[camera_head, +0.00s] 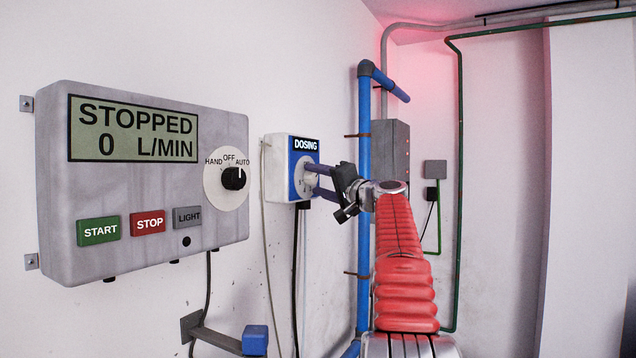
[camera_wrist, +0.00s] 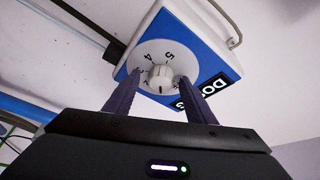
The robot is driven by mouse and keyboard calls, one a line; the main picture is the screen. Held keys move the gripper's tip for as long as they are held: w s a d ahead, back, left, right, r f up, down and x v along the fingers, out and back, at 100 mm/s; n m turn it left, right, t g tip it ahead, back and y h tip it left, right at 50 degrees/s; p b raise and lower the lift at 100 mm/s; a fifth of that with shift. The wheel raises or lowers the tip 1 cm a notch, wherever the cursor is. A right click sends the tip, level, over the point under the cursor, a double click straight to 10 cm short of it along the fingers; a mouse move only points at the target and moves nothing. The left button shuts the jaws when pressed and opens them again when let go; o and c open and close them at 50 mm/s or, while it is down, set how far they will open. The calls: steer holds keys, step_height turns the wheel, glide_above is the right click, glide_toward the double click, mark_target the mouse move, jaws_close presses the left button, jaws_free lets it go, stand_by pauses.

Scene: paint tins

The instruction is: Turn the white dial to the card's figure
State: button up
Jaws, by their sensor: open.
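The white dial (camera_wrist: 161,76) is a ribbed knob on a pale round scale, on the blue face of the dosing box (camera_head: 279,160). In the wrist view the scale's 5 and 4 are readable above the knob; other figures are covered or unclear. A dark mark on the knob points down toward my gripper. My gripper (camera_wrist: 160,86) is open, its two dark fingers either side of the knob; whether they touch it I cannot tell. In the head view my gripper (camera_head: 312,180) reaches the box from the right and its fingers partly hide the dial. No card shows in either view.
A grey control panel (camera_head: 130,190) hangs on the wall at left, reading STOPPED 0 L/MIN, with a black HAND/OFF/AUTO knob (camera_head: 233,178). A blue pipe (camera_head: 364,220) runs down the wall behind my arm. Cables hang below the box. A blue-ended bracket (camera_head: 254,340) is low in front.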

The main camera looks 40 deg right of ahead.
steer(key=shift+s, duration=0.1)
steer(key=s+a+f, duration=0.1)
steer(key=s+f, duration=0.1)
steer(key=s, duration=1.1)
steer(key=shift+s+a, duration=0.15)
steer(key=shift+s, duration=0.05)
steer(key=shift+f, duration=0.1)
stand_by(0.5)
